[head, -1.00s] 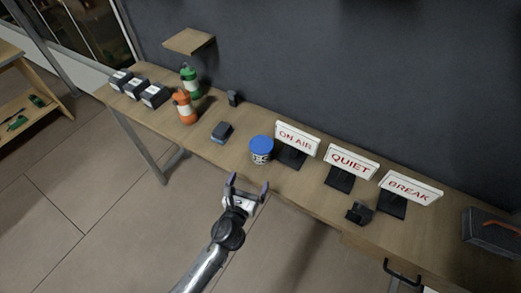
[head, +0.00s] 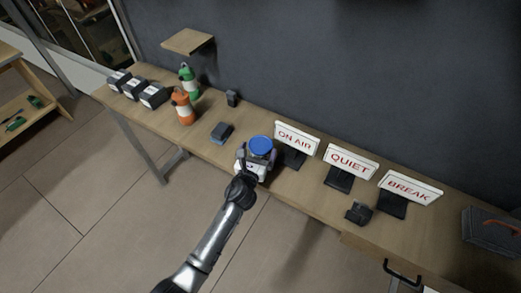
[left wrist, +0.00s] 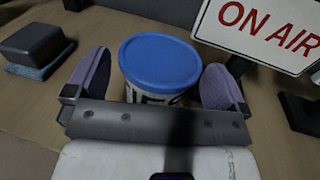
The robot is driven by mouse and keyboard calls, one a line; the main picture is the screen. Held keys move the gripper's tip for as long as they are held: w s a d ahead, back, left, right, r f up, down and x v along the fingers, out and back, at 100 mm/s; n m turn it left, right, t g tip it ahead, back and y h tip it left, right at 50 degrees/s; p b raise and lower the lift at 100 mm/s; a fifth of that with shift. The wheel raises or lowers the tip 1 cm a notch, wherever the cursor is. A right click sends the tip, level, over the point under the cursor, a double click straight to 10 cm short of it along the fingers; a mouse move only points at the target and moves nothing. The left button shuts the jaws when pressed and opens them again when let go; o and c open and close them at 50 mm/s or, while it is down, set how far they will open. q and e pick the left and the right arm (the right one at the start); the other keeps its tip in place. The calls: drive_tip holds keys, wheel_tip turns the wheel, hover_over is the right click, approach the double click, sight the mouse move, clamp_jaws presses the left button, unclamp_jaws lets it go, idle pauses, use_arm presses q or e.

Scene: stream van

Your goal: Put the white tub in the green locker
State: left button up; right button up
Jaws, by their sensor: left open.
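A tub with a blue lid (head: 261,146) and a white body with dark marking stands upright on the wooden bench, left of the ON AIR sign. It also shows in the left wrist view (left wrist: 160,66). My left gripper (head: 257,160) is at the tub, with one finger on each side of it. In the left wrist view my left gripper (left wrist: 155,88) is open, with a small gap visible between the finger pads and the tub. My right gripper is not in view. No green locker is visible.
An ON AIR sign (head: 296,138) stands close right of the tub, then QUIET (head: 350,161) and BREAK (head: 410,188) signs. A dark box on a blue cloth (head: 221,132) lies left. Orange (head: 183,107) and green (head: 189,81) bottles stand farther left.

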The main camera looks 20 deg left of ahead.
use_arm(q)
drive_tip(key=shift+w, duration=0.85)
drive_tip(key=shift+c, duration=0.5)
drive_tip(key=c, duration=0.9)
